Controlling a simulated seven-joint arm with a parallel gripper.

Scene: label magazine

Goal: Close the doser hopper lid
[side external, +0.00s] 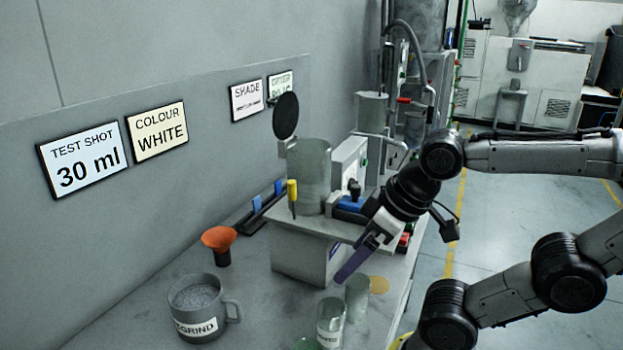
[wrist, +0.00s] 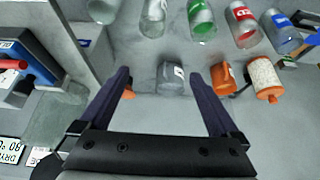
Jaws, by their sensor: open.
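The doser hopper (side external: 310,175) is a grey, see-through cylinder on a grey box-shaped base (side external: 305,252), near the wall. Its lid (side external: 286,115) is a dark round disc standing upright at the hopper's back left rim, so the top is open. My gripper (side external: 358,258) is in front and to the right of the hopper, lower than its rim, pointing down to the left, apart from the lid. In the wrist view my gripper (wrist: 159,75) has its fingers spread with nothing held between them. A grey-green shape low on the left there may be the hopper; I cannot tell.
A yellow-handled tool (side external: 292,192) stands beside the hopper. An orange funnel (side external: 217,242), a regrind mug (side external: 199,305) and clear jars (side external: 330,322) stand on the bench. The wrist view shows several containers, including a red-banded one (wrist: 243,25). Signs (side external: 157,131) hang on the wall.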

